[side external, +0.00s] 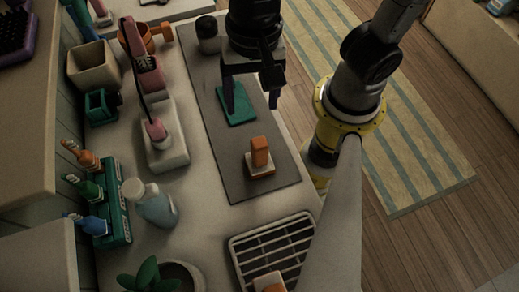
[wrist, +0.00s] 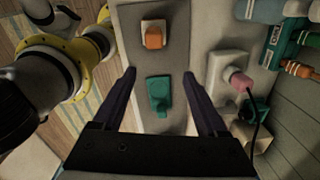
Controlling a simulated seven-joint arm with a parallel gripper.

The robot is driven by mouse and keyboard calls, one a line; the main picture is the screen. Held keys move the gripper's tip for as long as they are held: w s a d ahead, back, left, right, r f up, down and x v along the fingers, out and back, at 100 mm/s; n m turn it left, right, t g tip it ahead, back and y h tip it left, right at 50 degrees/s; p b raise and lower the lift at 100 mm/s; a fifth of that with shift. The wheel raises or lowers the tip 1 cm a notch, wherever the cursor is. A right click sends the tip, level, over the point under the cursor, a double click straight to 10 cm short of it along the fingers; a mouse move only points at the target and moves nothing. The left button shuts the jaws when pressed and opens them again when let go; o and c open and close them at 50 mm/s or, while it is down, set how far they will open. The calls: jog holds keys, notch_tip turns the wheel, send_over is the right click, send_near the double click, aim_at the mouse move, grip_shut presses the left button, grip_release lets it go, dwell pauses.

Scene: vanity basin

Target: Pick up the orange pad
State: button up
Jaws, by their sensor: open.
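The orange pad (side external: 260,153) has an upright orange block on a thin pale base. It stands on a dark grey mat (side external: 222,160), and it also shows near the top of the wrist view (wrist: 153,40). My gripper (side external: 251,107) is open above the far part of the mat, beyond the orange pad in the side view. A green pad (side external: 236,106) lies beneath my gripper. In the wrist view the green pad (wrist: 159,92) shows between the two spread fingers (wrist: 159,73), with nothing held.
A slatted rack (side external: 275,250) stands near the front, with another orange-topped piece (side external: 272,284) partly cut off. A pale soap block (side external: 164,150), a bottle (side external: 152,204) and a green toothbrush holder (side external: 114,215) stand left of the mat. A dark jar (side external: 207,42) stands at its far end.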

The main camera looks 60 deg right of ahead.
aim_at(259, 153)
jog(key=s+a, duration=0.1)
jog(key=s+f+n, duration=0.1)
jog(key=shift+s+a+f, duration=0.3)
jog(key=shift+a, duration=0.05)
jog(key=f, duration=1.3)
jog(key=shift+w+f, duration=0.2)
jog(key=shift+w, duration=0.05)
jog(key=shift+c, duration=0.2)
grip_shut()
